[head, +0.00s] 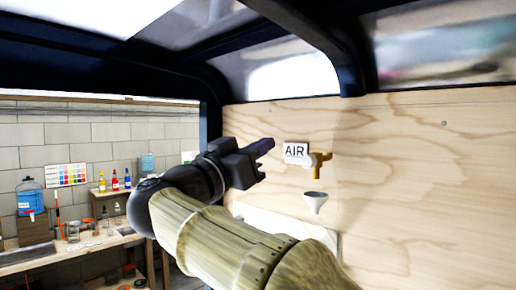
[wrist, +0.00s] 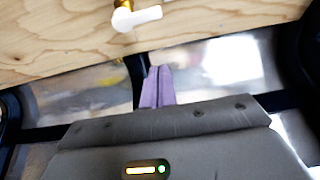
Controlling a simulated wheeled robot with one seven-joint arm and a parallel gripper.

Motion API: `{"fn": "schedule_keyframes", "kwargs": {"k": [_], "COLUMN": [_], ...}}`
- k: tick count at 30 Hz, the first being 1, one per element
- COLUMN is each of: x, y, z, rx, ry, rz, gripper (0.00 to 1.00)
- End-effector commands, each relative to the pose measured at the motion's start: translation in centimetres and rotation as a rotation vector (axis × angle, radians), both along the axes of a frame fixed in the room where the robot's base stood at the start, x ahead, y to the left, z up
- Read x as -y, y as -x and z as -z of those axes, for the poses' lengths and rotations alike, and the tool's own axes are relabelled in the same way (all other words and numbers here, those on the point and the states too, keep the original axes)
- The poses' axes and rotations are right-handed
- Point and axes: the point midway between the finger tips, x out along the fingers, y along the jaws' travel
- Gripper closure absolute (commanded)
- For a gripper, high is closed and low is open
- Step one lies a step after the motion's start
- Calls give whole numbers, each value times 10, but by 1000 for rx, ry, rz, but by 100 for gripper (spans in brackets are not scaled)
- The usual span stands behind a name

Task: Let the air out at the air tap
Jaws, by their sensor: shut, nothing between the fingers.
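The air tap (head: 320,161) is a small brass fitting on the plywood wall, right of a white sign (head: 296,152) reading AIR. In the wrist view the tap's brass body (wrist: 122,5) is at the top edge, partly cut off, with a white lever (wrist: 138,18) pointing right. My gripper (head: 268,144) is left of the sign in the head view, pointing right. In the wrist view its purple fingers (wrist: 160,72) are together and empty, with a visible gap between their tips and the lever.
Dark frame bars and windows (head: 294,78) run above the plywood. At left a bench holds a blue water jug (head: 30,196) and glassware, and a shelf (head: 112,191) holds coloured bottles. The plywood right of the tap is bare.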

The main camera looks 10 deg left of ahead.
Motion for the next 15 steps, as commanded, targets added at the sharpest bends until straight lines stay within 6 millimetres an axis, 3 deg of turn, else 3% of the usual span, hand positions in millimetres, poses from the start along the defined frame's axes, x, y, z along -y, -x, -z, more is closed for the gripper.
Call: {"fn": "schedule_keyframes", "kwargs": {"k": [12, 15], "x": [44, 42], "y": [-56, -55], "z": [-29, -11], "rx": [1, -3], "ry": [1, 3], "rz": [3, -1], "gripper": [100, 100]}}
